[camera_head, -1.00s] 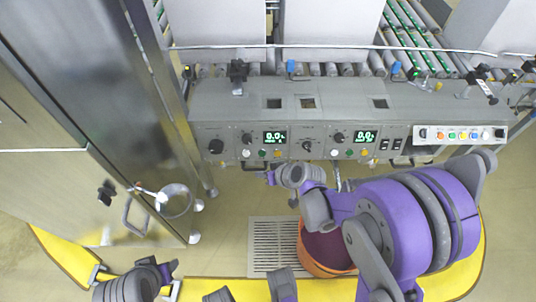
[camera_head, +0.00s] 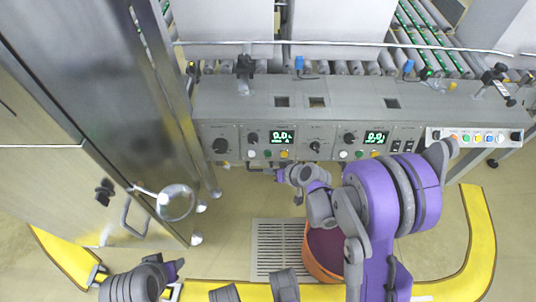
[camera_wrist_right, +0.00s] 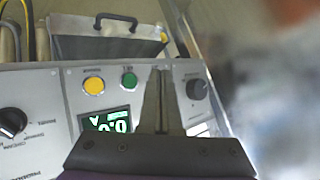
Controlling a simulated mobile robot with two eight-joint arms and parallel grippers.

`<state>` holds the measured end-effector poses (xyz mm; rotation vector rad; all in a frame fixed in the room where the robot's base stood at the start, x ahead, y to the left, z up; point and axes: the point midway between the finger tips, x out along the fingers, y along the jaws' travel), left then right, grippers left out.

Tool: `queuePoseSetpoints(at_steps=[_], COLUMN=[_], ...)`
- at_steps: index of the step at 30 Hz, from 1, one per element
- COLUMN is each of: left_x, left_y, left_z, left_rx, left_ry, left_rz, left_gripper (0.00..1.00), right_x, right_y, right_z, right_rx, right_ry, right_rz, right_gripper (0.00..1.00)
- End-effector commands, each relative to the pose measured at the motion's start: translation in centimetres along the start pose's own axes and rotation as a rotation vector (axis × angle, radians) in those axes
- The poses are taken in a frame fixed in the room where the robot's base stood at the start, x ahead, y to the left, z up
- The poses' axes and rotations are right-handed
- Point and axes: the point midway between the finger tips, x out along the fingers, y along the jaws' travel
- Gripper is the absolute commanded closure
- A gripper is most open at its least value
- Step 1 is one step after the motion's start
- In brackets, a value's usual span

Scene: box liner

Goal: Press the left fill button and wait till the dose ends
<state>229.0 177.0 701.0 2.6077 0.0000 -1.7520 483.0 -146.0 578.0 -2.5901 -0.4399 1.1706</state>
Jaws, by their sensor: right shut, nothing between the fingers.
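The control panel (camera_head: 300,141) has a left section with a green-digit display (camera_head: 283,137) that seems to read 0.0. Under it are a white button (camera_head: 252,153), a green button (camera_head: 267,153) and a yellow button (camera_head: 284,154). My right gripper (camera_head: 277,174) is shut and empty, just in front of these buttons. In the right wrist view the panel appears turned round, with the yellow button (camera_wrist_right: 94,86) and green button (camera_wrist_right: 129,81) left of the shut fingers (camera_wrist_right: 161,70). The fingers hide the white button there; contact cannot be told. My left gripper is not clearly visible.
A similar right section has its own display (camera_head: 376,137) and buttons. Knobs flank the displays, including a black one (camera_head: 220,146). An orange bin (camera_head: 318,268) and a floor grate (camera_head: 275,250) lie below. A steel cabinet (camera_head: 110,120) stands left.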

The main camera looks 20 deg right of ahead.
Motion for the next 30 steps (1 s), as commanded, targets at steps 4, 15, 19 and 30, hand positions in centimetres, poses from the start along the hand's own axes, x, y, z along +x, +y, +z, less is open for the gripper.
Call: queuePoseSetpoints(at_steps=[4, 15, 19, 30], left_x=[0.4, 1.1, 1.2, 1.2], left_y=[0.0, 0.0, 0.0, 0.0], left_z=[0.1, 0.3, 0.3, 0.3], left_rx=[0.0, 0.0, 0.0, 0.0], left_ry=[-0.001, -0.004, -0.004, -0.004], left_rz=[0.0, 0.0, 0.0, 0.0], left_gripper=[0.5, 0.5, 0.5, 0.5], right_x=[1.7, 4.3, 4.5, 4.5], right_y=[1.2, 3.1, 3.3, 3.3], right_z=[-1.1, -3.0, -3.2, -3.3], right_rx=[0.0, 0.0, 0.0, 0.0], right_ry=[0.0, -0.001, -0.001, -0.001], right_rz=[0.001, 0.0, 0.0, 0.0], right_gripper=[1.0, 1.0, 1.0, 1.0])
